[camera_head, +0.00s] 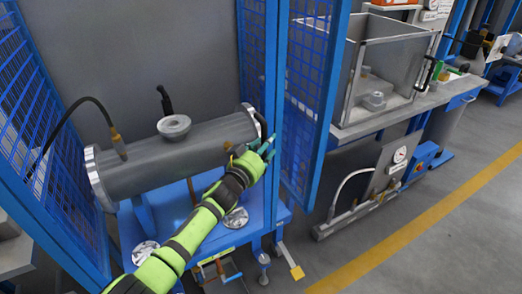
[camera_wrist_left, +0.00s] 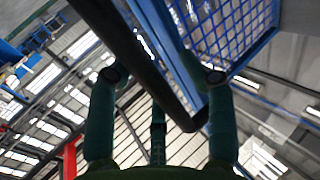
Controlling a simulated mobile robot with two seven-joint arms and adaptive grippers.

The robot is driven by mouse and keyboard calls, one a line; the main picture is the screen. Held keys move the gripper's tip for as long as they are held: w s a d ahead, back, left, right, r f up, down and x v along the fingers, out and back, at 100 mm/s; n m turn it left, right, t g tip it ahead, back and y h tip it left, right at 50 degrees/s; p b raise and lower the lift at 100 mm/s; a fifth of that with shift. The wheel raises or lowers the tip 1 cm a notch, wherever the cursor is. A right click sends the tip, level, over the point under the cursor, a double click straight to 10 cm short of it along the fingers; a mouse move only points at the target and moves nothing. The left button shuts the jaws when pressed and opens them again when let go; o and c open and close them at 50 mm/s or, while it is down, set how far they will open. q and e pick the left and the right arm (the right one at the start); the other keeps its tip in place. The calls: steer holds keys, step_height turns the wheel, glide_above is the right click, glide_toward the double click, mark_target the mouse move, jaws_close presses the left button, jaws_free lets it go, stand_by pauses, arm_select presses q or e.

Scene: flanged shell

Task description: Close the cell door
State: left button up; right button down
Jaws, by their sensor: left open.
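The cell door appears to be the blue-framed mesh panel (camera_head: 304,95) right of the cell opening, standing at an angle to it. My left gripper (camera_head: 266,148) is at a blue upright beside this panel, by the right end of the flanged shell (camera_head: 165,157). In the left wrist view its two green fingers (camera_wrist_left: 163,110) are open. A dark bar with a bent end (camera_wrist_left: 150,70), which looks like a door handle, passes across the space between them. Whether the fingers touch it I cannot tell. Blue mesh (camera_wrist_left: 230,35) shows behind it. My right gripper is out of view.
The shell lies on a blue stand (camera_head: 254,215) inside the cell. Another mesh panel (camera_head: 40,130) stands at the left. A bench with a clear-sided box (camera_head: 390,65) and a gauge unit (camera_head: 385,170) are to the right. Grey floor (camera_head: 440,240) is free at the lower right.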

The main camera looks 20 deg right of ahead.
arm_select(q)
steer(key=shift+a+f, duration=0.25)
steer(key=shift+a, duration=0.15)
steer(key=v, duration=1.1)
steer(key=shift+s+r, duration=0.35)
